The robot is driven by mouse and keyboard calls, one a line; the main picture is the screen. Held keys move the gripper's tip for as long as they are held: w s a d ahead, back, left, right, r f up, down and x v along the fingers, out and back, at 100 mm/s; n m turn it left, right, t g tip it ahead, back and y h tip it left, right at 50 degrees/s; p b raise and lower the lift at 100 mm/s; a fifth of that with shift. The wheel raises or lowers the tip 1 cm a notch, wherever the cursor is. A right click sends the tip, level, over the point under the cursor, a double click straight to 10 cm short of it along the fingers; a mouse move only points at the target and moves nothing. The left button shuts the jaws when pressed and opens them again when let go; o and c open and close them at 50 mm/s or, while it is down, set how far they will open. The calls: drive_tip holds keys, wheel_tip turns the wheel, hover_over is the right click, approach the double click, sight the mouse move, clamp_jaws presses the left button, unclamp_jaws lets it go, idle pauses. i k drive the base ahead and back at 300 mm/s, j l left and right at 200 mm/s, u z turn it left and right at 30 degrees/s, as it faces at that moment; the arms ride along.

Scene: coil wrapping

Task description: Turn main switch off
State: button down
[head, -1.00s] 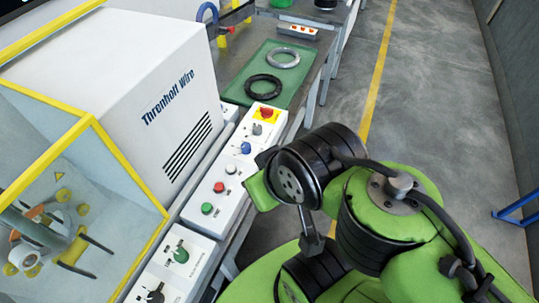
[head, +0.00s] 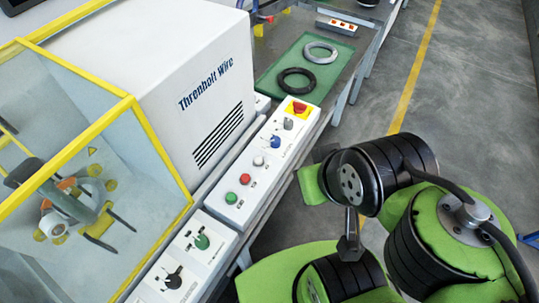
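A white control panel runs along the front of the machine. Its far section (head: 262,160) has a red knob on a yellow plate (head: 299,107), a grey switch (head: 288,123), a blue knob (head: 275,141), a white button (head: 258,161), a red button (head: 245,179) and a green button (head: 231,197). Its near section carries a green rotary knob (head: 202,242) and a black rotary switch (head: 173,279). The labels are too small to read, so I cannot tell which one is the main switch. My green and black arm is right of the panel; my gripper does not show.
The white machine housing (head: 190,75) and a yellow-framed clear guard (head: 120,130) stand left of the panel. Behind it, a grey ring (head: 321,53) and a black ring (head: 295,79) lie on a green mat (head: 324,77). Open floor (head: 480,110) lies to the right.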

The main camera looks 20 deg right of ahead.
sight(299, 108)
drive_tip(key=i+l, duration=0.2)
drive_tip(key=l, duration=0.15)
drive_tip(key=i+l+u, duration=0.15)
drive_tip(key=l, duration=0.2)
drive_tip(key=i+l, duration=0.25)
drive_tip(key=l+u, duration=0.05)
drive_tip(key=l, duration=0.05)
